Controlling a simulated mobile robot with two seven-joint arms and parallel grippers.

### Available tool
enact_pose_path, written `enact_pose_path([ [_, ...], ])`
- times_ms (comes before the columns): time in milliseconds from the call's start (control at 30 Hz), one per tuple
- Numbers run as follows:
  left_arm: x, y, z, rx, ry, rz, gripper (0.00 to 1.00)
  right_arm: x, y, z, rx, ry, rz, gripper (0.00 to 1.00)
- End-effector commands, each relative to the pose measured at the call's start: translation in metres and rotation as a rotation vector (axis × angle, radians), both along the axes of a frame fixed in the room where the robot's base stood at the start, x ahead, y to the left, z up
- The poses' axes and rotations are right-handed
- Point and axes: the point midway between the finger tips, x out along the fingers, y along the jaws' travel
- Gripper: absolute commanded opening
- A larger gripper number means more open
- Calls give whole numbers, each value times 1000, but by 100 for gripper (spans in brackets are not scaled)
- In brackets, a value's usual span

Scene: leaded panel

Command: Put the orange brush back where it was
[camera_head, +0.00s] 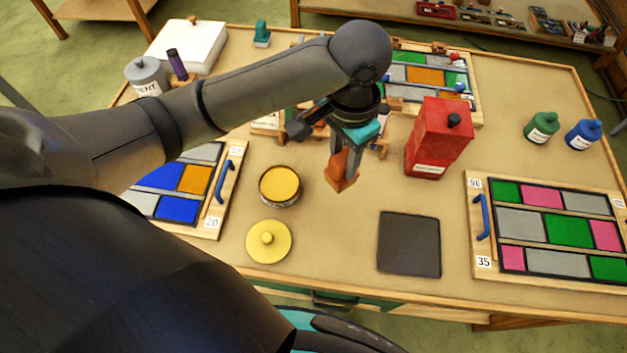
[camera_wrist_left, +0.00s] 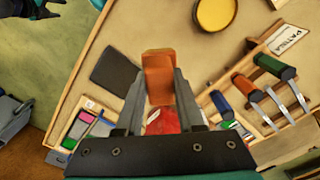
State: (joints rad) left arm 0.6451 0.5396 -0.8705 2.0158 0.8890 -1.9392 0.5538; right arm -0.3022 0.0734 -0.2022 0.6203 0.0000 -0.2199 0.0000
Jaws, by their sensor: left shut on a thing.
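My left gripper (camera_head: 342,150) is shut on the orange brush (camera_head: 342,172) and holds it pointing down over the table (camera_head: 325,225), between the open yellow tin (camera_head: 280,186) and the red can (camera_head: 438,138). The left wrist view shows the brush (camera_wrist_left: 158,72) between the two grey fingers of this gripper (camera_wrist_left: 160,92). I cannot tell how high its tip is above the table. My arm and gripper hide part of this area in the head view.
A dark square mat (camera_head: 409,244) and a yellow lid (camera_head: 268,241) lie near the front edge. Green (camera_head: 541,128) and blue (camera_head: 583,135) bottles stand at the right. Bare tabletop shows around the mat.

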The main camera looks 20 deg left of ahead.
Motion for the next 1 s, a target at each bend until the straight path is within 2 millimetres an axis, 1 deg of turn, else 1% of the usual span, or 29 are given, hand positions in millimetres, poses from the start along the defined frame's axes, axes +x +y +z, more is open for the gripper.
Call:
enact_pose_path([
  [67, -1, 0, -14, 1, 4, 3, 0, 0, -2, -3, -2, 0, 0, 63],
  [400, -1, 1, -105, 4, 5, 2, 0, 2, -9, -16, -12, -2, -2, 63],
  [500, -1, 1, -128, 3, 4, 2, 0, 2, -9, -20, -12, -3, -2, 63],
  [600, -1, 0, -144, 2, 2, 0, 0, 2, -9, -22, -12, -3, -2, 63],
  [767, 0, 0, -156, 1, 0, -1, 0, 2, -8, -23, -11, -2, -1, 63],
  [1000, -1, 0, -191, 2, 2, 0, 0, 2, -7, -30, -10, -2, 0, 63],
])
